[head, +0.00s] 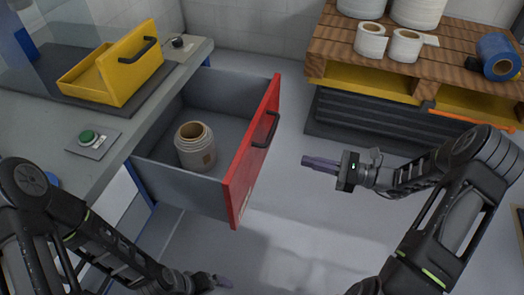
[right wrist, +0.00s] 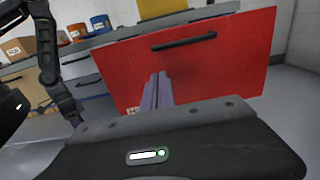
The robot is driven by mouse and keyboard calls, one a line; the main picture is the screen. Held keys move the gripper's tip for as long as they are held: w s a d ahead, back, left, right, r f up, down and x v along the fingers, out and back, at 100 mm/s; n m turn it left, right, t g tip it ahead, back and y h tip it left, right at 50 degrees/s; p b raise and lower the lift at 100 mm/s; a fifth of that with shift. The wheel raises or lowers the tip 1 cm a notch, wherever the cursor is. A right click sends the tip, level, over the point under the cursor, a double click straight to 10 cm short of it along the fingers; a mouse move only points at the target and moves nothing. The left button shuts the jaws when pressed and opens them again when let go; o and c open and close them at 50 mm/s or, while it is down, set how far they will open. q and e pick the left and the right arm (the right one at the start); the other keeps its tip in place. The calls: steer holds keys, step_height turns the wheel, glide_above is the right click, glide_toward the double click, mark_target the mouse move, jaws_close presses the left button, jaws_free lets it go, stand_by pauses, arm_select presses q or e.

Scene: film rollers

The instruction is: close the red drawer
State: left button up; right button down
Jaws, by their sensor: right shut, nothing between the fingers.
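The red drawer (head: 253,158) stands pulled out from the grey workbench, with its red front facing right and a black bar handle (head: 265,130) on it.
A yellow bin (head: 120,72) and a green button (head: 88,137) are on the workbench (head: 50,125). A wooden pallet (head: 450,52) with white rolls and a blue roll stands at the back right. Bare floor (head: 290,215) lies right of the drawer.

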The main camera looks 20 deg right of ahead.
mark_target(253, 149)
steer(key=shift+a, duration=0.15)
steer(key=x, duration=1.3)
steer(key=shift+w+a, duration=0.3)
arm_select(q)
steer(key=shift+r, duration=0.15)
arm_select(e)
steer(key=shift+a, duration=0.15)
